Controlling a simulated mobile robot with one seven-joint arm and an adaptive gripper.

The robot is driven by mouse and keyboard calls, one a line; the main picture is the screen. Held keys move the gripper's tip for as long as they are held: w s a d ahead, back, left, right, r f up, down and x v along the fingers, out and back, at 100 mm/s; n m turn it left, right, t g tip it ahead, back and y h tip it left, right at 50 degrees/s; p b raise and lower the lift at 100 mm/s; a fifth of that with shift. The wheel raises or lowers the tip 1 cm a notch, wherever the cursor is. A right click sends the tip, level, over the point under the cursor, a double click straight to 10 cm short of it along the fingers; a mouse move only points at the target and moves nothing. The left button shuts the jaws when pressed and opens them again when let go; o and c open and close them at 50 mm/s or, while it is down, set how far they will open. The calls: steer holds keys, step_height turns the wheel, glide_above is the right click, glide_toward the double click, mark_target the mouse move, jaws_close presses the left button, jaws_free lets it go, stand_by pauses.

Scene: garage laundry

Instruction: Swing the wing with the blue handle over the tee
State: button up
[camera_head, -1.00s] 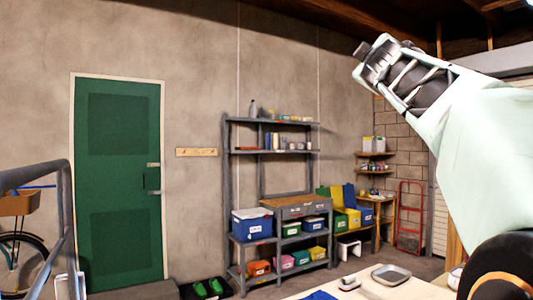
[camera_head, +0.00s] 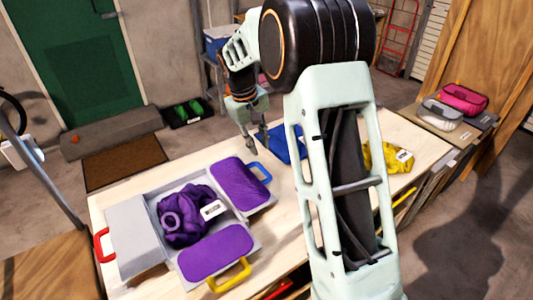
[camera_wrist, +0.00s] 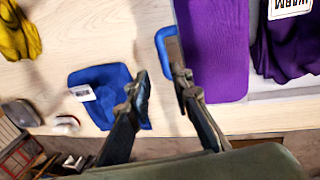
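The folding board lies on the pale table, with the purple tee (camera_head: 185,215) bunched on its middle panel. The wing with the blue handle (camera_head: 261,172) is the purple-padded panel (camera_head: 240,185) at its upper right, lying flat and open. In the wrist view the blue handle (camera_wrist: 162,42) sticks out from this wing (camera_wrist: 215,45), and the tee (camera_wrist: 290,45) is at the right edge. My gripper (camera_head: 256,143) is open, pointing down near the blue handle. In the wrist view my gripper (camera_wrist: 157,68) has its right fingertip overlapping the handle; contact cannot be told.
A grey panel with a red handle (camera_head: 103,245) is at left; a purple wing with a yellow handle (camera_head: 230,277) is at front. A blue cloth (camera_head: 288,145) lies beside my gripper, and a yellow cloth (camera_head: 385,158) lies right. My arm hides part of the table (camera_head: 420,130).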

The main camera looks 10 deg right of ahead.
mark_target(265, 171)
steer(key=x, duration=1.1)
steer(key=shift+s+a+p, duration=0.15)
steer(key=shift+s+p, duration=0.1)
steer(key=shift+p, duration=0.15)
jaws_close()
